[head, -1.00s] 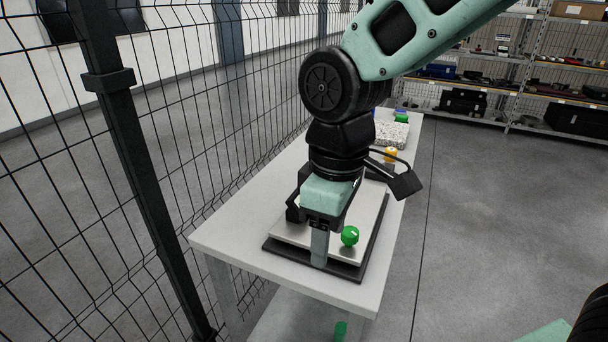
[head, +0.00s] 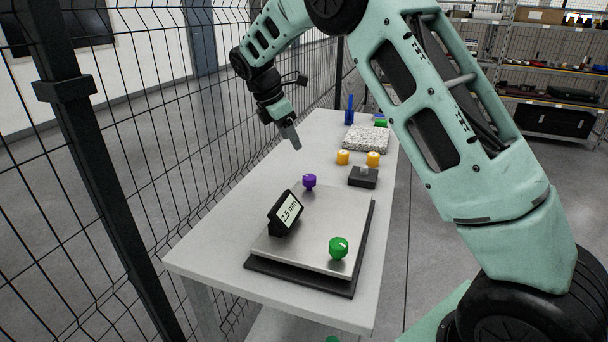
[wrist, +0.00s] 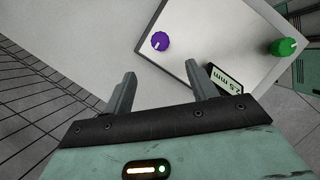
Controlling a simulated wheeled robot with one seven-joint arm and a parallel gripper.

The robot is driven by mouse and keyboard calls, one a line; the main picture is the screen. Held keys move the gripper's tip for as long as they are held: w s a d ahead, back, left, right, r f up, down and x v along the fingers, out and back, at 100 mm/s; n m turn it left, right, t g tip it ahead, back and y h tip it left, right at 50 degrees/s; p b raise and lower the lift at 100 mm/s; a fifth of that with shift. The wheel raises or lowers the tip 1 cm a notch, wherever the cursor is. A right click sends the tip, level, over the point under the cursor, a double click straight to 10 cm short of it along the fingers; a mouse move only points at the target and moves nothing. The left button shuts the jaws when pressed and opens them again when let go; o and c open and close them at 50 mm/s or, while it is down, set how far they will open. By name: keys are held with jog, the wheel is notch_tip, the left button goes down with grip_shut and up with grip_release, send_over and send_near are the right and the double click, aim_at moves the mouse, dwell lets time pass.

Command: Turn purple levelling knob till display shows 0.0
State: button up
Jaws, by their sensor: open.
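The purple knob (head: 309,181) stands at the far left corner of the metal levelling plate (head: 320,232), with a white mark on its top. A black display (head: 286,212) on the plate's left side reads 2.5 mm. A green knob (head: 338,248) is at the near right corner. My gripper (head: 294,143) is beyond the purple knob, above the table and apart from it. In the wrist view my gripper (wrist: 159,88) is open and empty. The purple knob (wrist: 160,41) shows just past and between its fingertips. The display (wrist: 226,82) shows partly behind the right finger.
Two orange knobs (head: 343,157) and a small black block (head: 363,177) sit behind the plate. A speckled stone slab (head: 366,138) and blue and green items lie farther back. A wire mesh fence (head: 150,120) runs close along the table's left side.

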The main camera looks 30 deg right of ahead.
aim_at(309, 176)
jog(key=p+x, duration=0.2)
jog(key=x, duration=1.2)
jog(key=shift+f, duration=0.15)
jog(key=c, duration=1)
